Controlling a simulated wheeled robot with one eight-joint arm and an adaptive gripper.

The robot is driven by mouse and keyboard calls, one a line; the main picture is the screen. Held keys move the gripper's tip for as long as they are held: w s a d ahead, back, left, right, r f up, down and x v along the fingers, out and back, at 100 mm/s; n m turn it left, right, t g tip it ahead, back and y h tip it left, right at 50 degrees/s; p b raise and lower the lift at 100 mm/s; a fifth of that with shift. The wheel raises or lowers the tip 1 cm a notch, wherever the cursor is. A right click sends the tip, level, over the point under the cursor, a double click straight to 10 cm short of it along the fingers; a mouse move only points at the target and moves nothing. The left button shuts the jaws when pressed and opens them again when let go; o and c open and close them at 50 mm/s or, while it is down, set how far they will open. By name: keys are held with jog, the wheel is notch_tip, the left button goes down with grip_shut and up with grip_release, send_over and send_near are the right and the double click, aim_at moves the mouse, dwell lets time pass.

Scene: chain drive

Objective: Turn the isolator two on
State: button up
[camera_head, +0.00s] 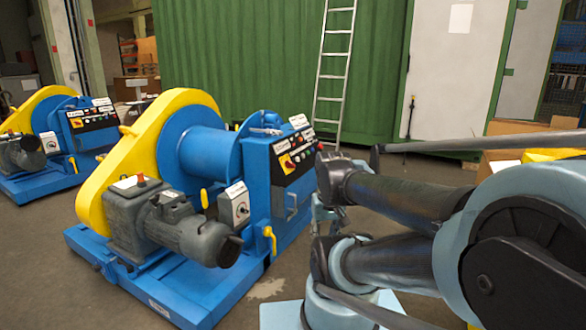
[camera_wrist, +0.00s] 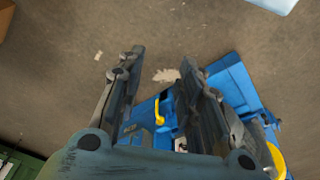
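The near blue machine has a blue control cabinet with a black panel (camera_head: 298,155). A red-and-yellow rotary switch (camera_head: 287,162) sits on its left part. A grey box with a round dial (camera_head: 235,207) is mounted lower on the machine's side. I cannot read which label names isolator two, nor the switch positions. In the wrist view my gripper (camera_wrist: 163,60) points down with its two fingers apart and nothing between them. In the head view it is mostly hidden behind my arm, right of the cabinet. A yellow handle (camera_wrist: 159,110) shows below and between the fingers.
A second, similar blue machine (camera_head: 62,182) stands at the far left with its own panel (camera_head: 93,117). A grey motor (camera_head: 187,230) and yellow guard (camera_head: 110,180) flank the near drum. A ladder (camera_head: 333,70) leans on the green container (camera_head: 240,50). Floor between is clear.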

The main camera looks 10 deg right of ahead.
jog(key=o, duration=0.9)
jog(key=shift+s+a+r, duration=0.15)
jog(key=shift+s+r, duration=0.15)
jog(key=shift+r, duration=0.1)
jog(key=shift+c, duration=0.2)
jog(key=shift+o, duration=0.3)
jog(key=w+a+r+t+y, duration=0.1)
jog(key=w+a+r+y, duration=0.1)
jog(key=w, duration=0.6)
jog(key=w+a+r+t+y, duration=0.1)
jog(key=w+a+r+y, duration=0.1)
jog(key=w, duration=0.5)
jog(key=shift+w+a+r+n, duration=0.35)
jog(key=shift+a+r, duration=0.25)
jog(key=shift+a, duration=0.2)
jog(key=w+d+t+y, duration=0.3)
jog(key=w+t+y, duration=0.2)
jog(key=w, duration=2.2)
jog(key=w+d+f+m+t, duration=0.2)
jog(key=w+d+f+t, duration=0.3)
jog(key=w, duration=0.5)
jog(key=t, duration=0.1)
send_near(292, 164)
jog(key=shift+m, duration=0.45)
jog(key=x, duration=0.9)
jog(key=shift+w+d+f, duration=0.1)
